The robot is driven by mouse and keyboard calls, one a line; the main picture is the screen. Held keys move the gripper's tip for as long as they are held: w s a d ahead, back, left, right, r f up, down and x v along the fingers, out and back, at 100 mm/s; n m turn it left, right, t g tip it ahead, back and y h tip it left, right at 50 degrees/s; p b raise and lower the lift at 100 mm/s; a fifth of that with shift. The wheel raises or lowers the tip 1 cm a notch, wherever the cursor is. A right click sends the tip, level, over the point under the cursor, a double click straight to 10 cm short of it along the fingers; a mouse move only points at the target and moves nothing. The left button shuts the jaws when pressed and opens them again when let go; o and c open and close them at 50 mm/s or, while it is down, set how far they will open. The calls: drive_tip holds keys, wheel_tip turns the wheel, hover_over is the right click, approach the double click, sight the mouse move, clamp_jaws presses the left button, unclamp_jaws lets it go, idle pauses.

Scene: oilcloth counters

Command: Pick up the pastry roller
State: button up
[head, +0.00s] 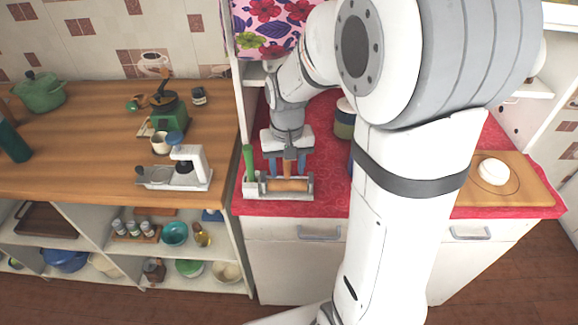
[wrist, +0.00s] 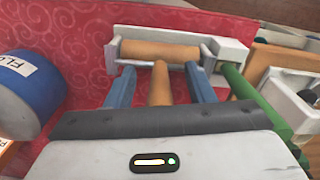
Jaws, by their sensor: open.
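The pastry roller (head: 288,185) lies near the front edge of the red counter, a wooden cylinder in a pale frame with a wooden handle. In the wrist view, the roller (wrist: 160,50) lies crosswise at the top, and its handle points toward the camera. My gripper (head: 287,166) is over it, pointing down. In the wrist view, the blue fingers of my gripper (wrist: 159,72) are open, one on each side of the handle, with gaps between. The handle's near end is hidden behind the gripper body.
A green-handled tool (head: 248,160) stands close left of the roller, and its handle shows in the wrist view (wrist: 245,90). A blue canister (wrist: 28,92) with a label stands on the other side. A wooden board (head: 508,180) with a white round item lies at the right.

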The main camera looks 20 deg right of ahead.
clamp_jaws()
idle(0.5)
drive_tip(key=shift+r, duration=0.1)
